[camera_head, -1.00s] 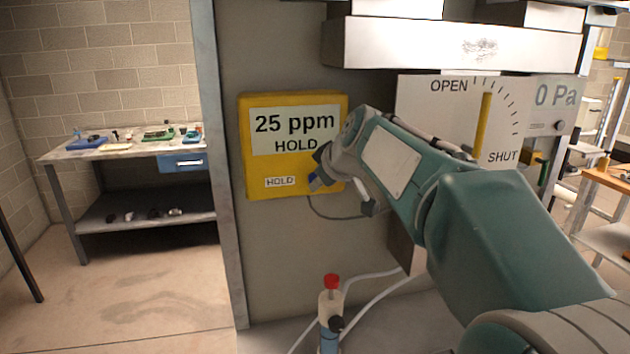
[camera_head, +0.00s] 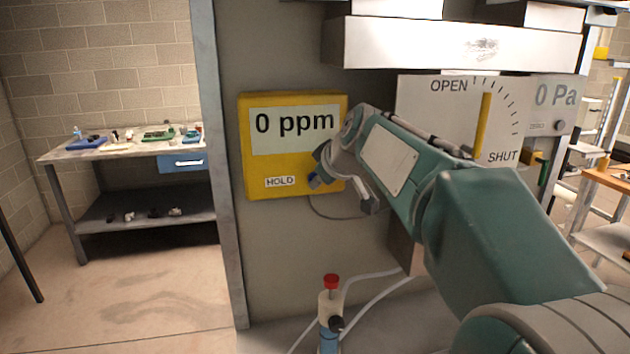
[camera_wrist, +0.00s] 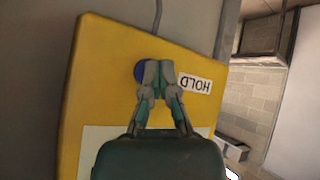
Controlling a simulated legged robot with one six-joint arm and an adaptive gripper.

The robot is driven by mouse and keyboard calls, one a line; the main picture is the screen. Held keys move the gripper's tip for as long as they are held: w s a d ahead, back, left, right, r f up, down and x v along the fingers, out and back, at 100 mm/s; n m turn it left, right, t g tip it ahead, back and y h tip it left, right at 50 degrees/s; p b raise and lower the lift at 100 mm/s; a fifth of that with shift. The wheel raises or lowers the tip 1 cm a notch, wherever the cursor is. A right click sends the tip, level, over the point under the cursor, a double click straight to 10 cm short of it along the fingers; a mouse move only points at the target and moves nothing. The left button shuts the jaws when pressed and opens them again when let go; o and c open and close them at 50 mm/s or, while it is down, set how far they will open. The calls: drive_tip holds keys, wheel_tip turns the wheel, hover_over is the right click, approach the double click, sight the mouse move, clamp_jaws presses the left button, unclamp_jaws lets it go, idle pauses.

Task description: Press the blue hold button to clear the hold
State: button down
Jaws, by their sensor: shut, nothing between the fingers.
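The yellow meter box (camera_head: 258,178) is on the grey wall panel, and its display (camera_head: 294,130) reads "0 ppm". A white HOLD label (camera_head: 280,181) is on its lower part. The blue hold button (camera_head: 313,181) is right of the label and partly hidden by my gripper (camera_head: 322,180). In the wrist view the blue button (camera_wrist: 139,71) shows beside the fingertips of my gripper (camera_wrist: 158,70), near the HOLD label (camera_wrist: 195,84). The fingers are together and empty. I cannot tell whether they touch the button.
A bottle with a red cap (camera_head: 331,282) and tubes stands below the box. An OPEN/SHUT dial with a yellow lever (camera_head: 484,125) and a "0 Pa" display (camera_head: 556,95) are at right. A workbench (camera_head: 125,152) stands at far left.

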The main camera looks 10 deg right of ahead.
drive_tip(key=shift+s, duration=0.35)
drive_tip(key=shift+s, duration=3)
